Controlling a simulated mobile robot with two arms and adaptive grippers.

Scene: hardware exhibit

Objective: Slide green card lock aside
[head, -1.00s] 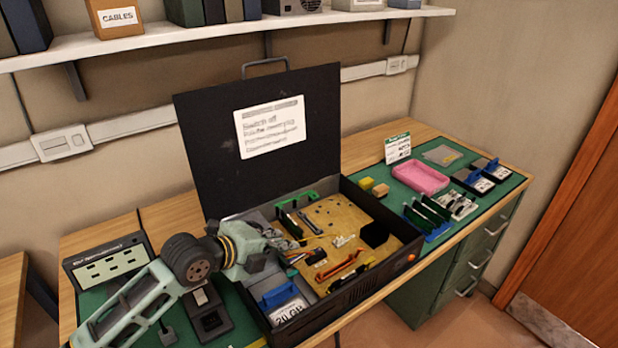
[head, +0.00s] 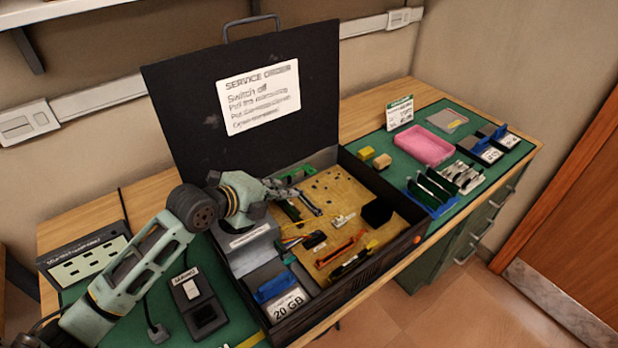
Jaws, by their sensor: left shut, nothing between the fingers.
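The open black computer case (head: 375,280) stands on the desk with its lid up. The green card lock appears to be the small green piece (head: 298,174) at the back of the case, by the board's rear left corner. My left gripper (head: 297,191) is shut and empty, low over the rear left of the tan board (head: 345,205). Its fingers point right, just in front of the green piece. I cannot tell whether they touch it. My gripper and wrist hide part of the case's rear left corner.
A drive marked 20 GB (head: 285,300) with a blue handle sits at the front left of the case. A pink tray (head: 425,147), a card rack (head: 432,190) and more drives lie on the green mat at right. The raised lid (head: 185,130) stands behind the board.

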